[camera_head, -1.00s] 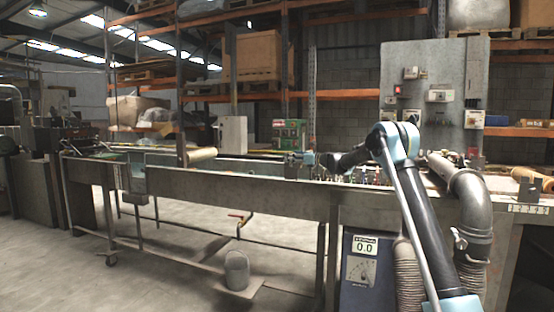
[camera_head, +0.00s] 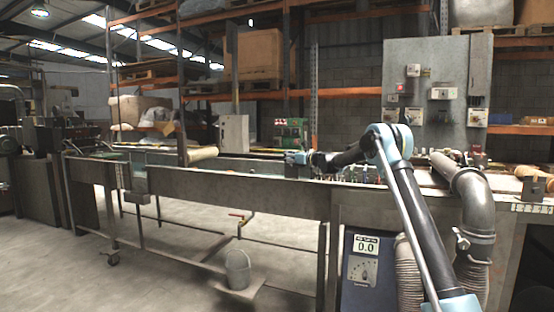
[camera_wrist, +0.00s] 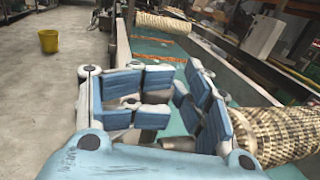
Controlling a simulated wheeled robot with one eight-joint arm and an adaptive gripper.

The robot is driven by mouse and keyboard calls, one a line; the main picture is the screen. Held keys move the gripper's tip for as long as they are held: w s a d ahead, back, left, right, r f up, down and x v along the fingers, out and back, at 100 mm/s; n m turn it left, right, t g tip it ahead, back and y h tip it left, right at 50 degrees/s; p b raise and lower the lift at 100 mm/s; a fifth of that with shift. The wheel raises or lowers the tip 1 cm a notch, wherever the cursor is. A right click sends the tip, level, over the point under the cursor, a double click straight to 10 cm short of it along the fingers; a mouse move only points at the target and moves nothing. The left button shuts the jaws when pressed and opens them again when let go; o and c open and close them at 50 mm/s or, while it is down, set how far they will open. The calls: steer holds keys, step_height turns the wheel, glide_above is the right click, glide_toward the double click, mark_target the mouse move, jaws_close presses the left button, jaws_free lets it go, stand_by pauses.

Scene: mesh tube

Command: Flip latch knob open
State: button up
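My gripper (camera_head: 297,158) is above the far side of the long metal trough-like bench (camera_head: 250,190) in the head view. In the wrist view my gripper's blue padded fingers (camera_wrist: 174,88) stand apart with a gap between them, and I see nothing clearly held. Two grey cylindrical parts show low between the fingers; I cannot tell what they are. I cannot make out the latch knob in either view; it may be hidden or too small.
A woven mesh tube (camera_wrist: 285,135) lies close to the right of my fingers in the wrist view. Another mesh roll (camera_wrist: 163,22) lies across the green bench bed farther off. A yellow bucket (camera_wrist: 48,41) stands on the floor. A large grey pipe (camera_head: 473,205) rises at the right.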

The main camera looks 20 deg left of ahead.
steer(key=shift+n+g, duration=0.3)
steer(key=s+d, duration=0.1)
steer(key=s+d+r, duration=0.1)
steer(key=s, duration=0.1)
steer(key=shift+d+r, duration=0.1)
steer(key=shift+r, duration=0.05)
steer(key=a, duration=0.1)
steer(key=s+a, duration=0.1)
steer(key=shift+a, duration=0.3)
steer(key=o, duration=0.8)
steer(key=s, duration=0.2)
steer(key=shift+s+d, duration=0.35)
steer(key=shift+s, duration=0.05)
steer(key=shift+o, duration=0.2)
steer(key=shift+s+d+r, duration=0.1)
steer(key=shift+s+d, duration=0.05)
steer(key=shift+s, duration=0.9)
steer(key=shift+c, duration=0.2)
steer(key=shift+s, duration=0.2)
steer(key=c, duration=0.4)
steer(key=shift+s+d, duration=0.1)
steer(key=shift+d, duration=0.1)
steer(key=c, duration=0.4)
steer(key=s+d, duration=0.3)
steer(key=s, duration=0.8)
steer(key=shift+s, duration=0.3)
steer(key=shift+d, duration=0.2)
